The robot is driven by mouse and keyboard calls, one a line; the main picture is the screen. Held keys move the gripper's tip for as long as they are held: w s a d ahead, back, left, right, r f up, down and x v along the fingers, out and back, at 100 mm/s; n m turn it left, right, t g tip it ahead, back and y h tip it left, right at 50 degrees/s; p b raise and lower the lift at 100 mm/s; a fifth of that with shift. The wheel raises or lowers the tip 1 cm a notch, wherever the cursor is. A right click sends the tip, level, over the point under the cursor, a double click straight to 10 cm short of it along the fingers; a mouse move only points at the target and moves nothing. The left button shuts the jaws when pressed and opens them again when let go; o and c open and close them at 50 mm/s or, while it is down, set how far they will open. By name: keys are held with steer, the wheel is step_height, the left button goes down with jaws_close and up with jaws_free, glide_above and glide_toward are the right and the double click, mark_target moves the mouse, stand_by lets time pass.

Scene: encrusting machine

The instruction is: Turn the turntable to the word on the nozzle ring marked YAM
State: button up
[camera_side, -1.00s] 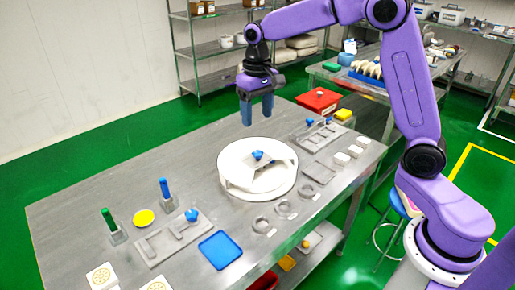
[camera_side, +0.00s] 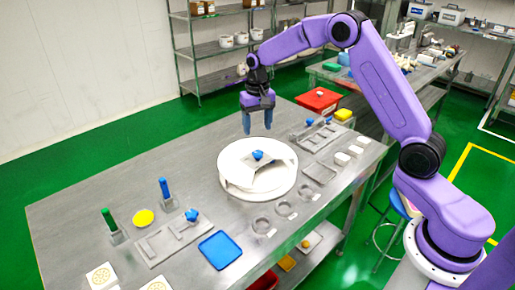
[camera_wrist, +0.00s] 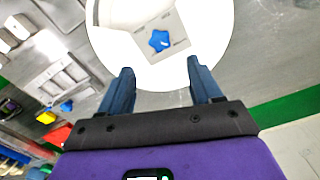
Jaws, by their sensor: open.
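The turntable (camera_side: 232,183) is a round white disc in the middle of the steel table. A pale raised block with sloping faces stands on it, topped by a blue star-shaped knob (camera_side: 257,155). The turntable also shows in the wrist view (camera_wrist: 215,40), with the blue knob (camera_wrist: 158,41) near the top middle. My gripper (camera_side: 257,130) is above the table beyond the turntable's far edge, pointing down. In the wrist view its blue fingers (camera_wrist: 160,82) are apart with nothing between them. Several small rings (camera_side: 261,225) lie right of the turntable; their labels are too small to read.
A blue tray (camera_side: 220,250), a yellow disc (camera_side: 143,217), and green (camera_side: 108,218) and blue (camera_side: 164,189) upright handles are at the front. A grey fixture plate (camera_side: 165,237) lies between them. A red box (camera_side: 318,100) stands behind.

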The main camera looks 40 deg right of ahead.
mark_target(258, 152)
step_height(258, 152, down, 9)
steer(key=shift+f, duration=0.2)
stand_by(0.3)
jaws_close()
